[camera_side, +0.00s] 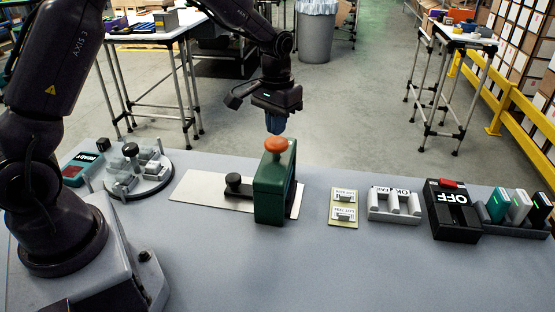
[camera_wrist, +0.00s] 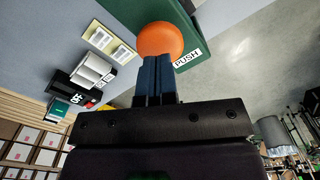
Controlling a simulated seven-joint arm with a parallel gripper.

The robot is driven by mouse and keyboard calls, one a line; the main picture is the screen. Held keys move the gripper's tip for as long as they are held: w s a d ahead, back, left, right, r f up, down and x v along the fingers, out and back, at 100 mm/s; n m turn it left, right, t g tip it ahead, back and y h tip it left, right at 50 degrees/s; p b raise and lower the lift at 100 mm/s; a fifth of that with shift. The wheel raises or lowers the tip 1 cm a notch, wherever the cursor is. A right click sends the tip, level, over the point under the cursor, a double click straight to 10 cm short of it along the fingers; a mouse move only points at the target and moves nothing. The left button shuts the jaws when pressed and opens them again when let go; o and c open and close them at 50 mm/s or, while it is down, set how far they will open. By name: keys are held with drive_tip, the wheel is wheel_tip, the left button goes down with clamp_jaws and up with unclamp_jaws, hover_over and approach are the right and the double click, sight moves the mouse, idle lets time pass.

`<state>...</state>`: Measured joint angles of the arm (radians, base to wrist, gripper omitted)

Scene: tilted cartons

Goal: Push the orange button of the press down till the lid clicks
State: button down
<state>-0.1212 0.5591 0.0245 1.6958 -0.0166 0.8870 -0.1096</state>
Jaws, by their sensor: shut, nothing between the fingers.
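The press is a green block (camera_side: 268,192) standing on a pale plate in the middle of the table. Its orange button (camera_side: 276,144) sits on top and stands up from the block. In the wrist view the orange button (camera_wrist: 160,40) shows just beyond my fingertips, with a white PUSH label (camera_wrist: 187,58) on the green body. My gripper (camera_side: 276,130) has blue fingers, shut and empty, pointing down right above the button. In the side view the fingertips look close to the button's top; I cannot tell if they touch. No separate lid can be made out.
Right of the press are a yellowish label board (camera_side: 343,207), a grey slotted holder (camera_side: 394,206), a black OFF box (camera_side: 452,210) and a rack of coloured blocks (camera_side: 517,208). A round fixture (camera_side: 138,174) stands to the left. The front of the table is clear.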

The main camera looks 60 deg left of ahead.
sight(277, 141)
drive_tip(key=shift+f, duration=1.7)
drive_tip(key=shift+r, duration=4.55)
drive_tip(key=shift+f, duration=0.15)
drive_tip(key=s+d+r+m+t, duration=0.1)
drive_tip(key=s+d+r+t, duration=0.1)
drive_tip(key=s, duration=0.5)
drive_tip(key=s+d+r+m+t, duration=0.1)
drive_tip(key=s+d+r, duration=0.1)
drive_tip(key=s+r, duration=0.3)
drive_tip(key=s+d+r+m+t, duration=0.1)
drive_tip(key=s+d+r+t, duration=0.1)
drive_tip(key=s, duration=0.9)
drive_tip(key=shift+r+t, duration=0.3)
drive_tip(key=shift+r, duration=0.55)
